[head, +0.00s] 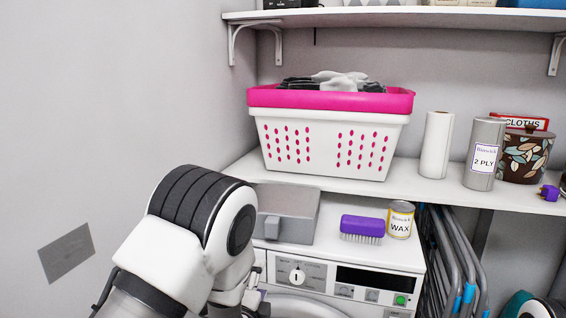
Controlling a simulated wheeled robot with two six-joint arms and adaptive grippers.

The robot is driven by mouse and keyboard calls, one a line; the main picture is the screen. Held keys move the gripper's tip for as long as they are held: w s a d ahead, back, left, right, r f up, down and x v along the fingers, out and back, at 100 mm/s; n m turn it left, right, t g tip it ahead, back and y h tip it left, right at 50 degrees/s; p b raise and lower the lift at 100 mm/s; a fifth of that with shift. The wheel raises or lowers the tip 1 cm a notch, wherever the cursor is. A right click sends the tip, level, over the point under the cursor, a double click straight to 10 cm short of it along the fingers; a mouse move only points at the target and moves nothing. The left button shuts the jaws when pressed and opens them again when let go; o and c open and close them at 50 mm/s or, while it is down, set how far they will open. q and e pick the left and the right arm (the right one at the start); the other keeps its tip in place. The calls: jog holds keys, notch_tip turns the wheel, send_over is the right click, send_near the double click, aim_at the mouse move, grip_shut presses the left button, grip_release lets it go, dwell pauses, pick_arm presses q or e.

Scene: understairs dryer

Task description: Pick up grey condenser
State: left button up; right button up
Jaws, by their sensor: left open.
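The grey condenser (300,214), a flat grey box with a raised part on its left side, lies on top of the white dryer (395,252). My left arm covers part of its left side. My left gripper (243,306) is low in the head view, in front of the dryer's left part and below the condenser in the picture. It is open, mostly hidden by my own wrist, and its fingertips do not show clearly. It is apart from the condenser. My right gripper does not show.
A purple brush (362,226) and a wax tin (400,220) stand right of the condenser. A shelf (425,186) above holds a pink-rimmed laundry basket (330,148), rolls (436,145) and a patterned pot (524,156). Folded metal frames (455,262) stand right of the dryer.

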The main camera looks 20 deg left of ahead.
pick_arm(q)
jog(key=p, duration=0.3)
send_near(271, 231)
jog(key=w, duration=0.2)
jog(key=shift+t, duration=0.3)
jog(key=w, duration=0.8)
jog(key=shift+w+a+f, duration=0.25)
jog(key=shift+a+f, duration=0.1)
jog(key=shift+r, duration=0.1)
grip_shut()
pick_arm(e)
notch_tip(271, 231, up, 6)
